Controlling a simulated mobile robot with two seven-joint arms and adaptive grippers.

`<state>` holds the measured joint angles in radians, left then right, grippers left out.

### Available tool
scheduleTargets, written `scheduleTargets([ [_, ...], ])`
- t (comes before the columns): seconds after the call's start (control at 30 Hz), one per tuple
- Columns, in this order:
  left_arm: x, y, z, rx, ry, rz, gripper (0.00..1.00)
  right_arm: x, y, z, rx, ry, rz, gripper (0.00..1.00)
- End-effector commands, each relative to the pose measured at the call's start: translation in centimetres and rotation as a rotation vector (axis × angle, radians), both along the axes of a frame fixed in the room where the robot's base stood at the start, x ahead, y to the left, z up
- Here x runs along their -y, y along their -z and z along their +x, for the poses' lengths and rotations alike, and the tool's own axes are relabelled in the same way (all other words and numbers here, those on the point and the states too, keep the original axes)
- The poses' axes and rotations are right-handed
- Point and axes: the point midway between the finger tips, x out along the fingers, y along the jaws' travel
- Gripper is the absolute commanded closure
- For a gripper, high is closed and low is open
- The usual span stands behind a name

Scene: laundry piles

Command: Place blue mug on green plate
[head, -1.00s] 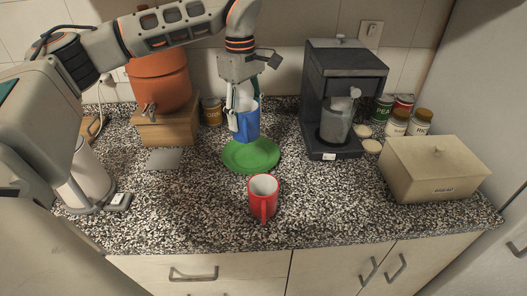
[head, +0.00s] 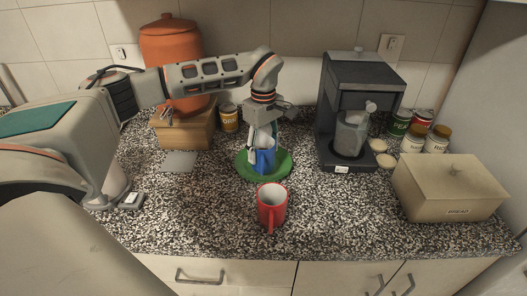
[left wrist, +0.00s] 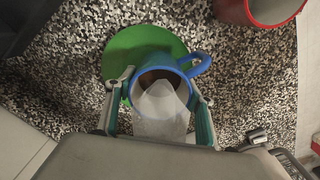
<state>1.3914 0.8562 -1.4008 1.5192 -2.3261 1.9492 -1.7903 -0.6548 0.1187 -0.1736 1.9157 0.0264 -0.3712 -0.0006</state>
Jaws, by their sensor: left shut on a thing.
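The blue mug (head: 265,160) is upright over the green plate (head: 280,168) in the head view, its base low within the plate's outline; I cannot tell for sure whether it touches. My left gripper (head: 262,146) comes down from above and is shut on the mug. In the left wrist view the blue mug (left wrist: 183,64) sits between the two fingers (left wrist: 160,105), its handle toward the upper right. The green plate (left wrist: 135,46) shows behind it. A pale translucent shape covers part of the mug's opening. My right gripper is not in view.
A red mug (head: 272,207) stands just in front of the plate. A dark coffee machine (head: 345,120) is to the right, with cans, jars and a beige box (head: 450,188) beyond. An orange pot (head: 170,60) on a wooden box (head: 185,131) stands back left.

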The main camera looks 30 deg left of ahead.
Motion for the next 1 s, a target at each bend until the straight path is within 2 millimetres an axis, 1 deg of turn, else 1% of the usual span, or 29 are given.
scheduleTargets([
  [0.1, 0.1, 0.9, 0.0, 0.001, -0.001, -0.002, 0.82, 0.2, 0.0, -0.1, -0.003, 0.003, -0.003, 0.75],
  [0.4, 0.0, 1.0, 0.1, 0.003, -0.001, -0.002, 0.82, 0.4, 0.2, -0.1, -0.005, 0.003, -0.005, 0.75],
  [0.57, 0.0, 1.5, 0.1, 0.003, 0.0, -0.001, 0.82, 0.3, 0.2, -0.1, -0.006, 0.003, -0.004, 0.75],
  [0.6, 0.0, 1.5, 0.0, 0.002, 0.0, 0.0, 0.39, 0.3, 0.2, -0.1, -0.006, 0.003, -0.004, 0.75],
  [0.63, 0.0, 1.5, 0.0, 0.002, 0.0, 0.0, 0.32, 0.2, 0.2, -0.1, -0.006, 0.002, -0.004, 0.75],
  [0.67, 0.0, 1.5, 0.0, 0.002, 0.0, 0.0, 0.3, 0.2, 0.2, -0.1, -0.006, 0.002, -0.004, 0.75],
  [1.0, 0.0, 1.3, 0.0, 0.002, 0.0, -0.001, 0.3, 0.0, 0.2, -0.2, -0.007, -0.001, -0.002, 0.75],
])
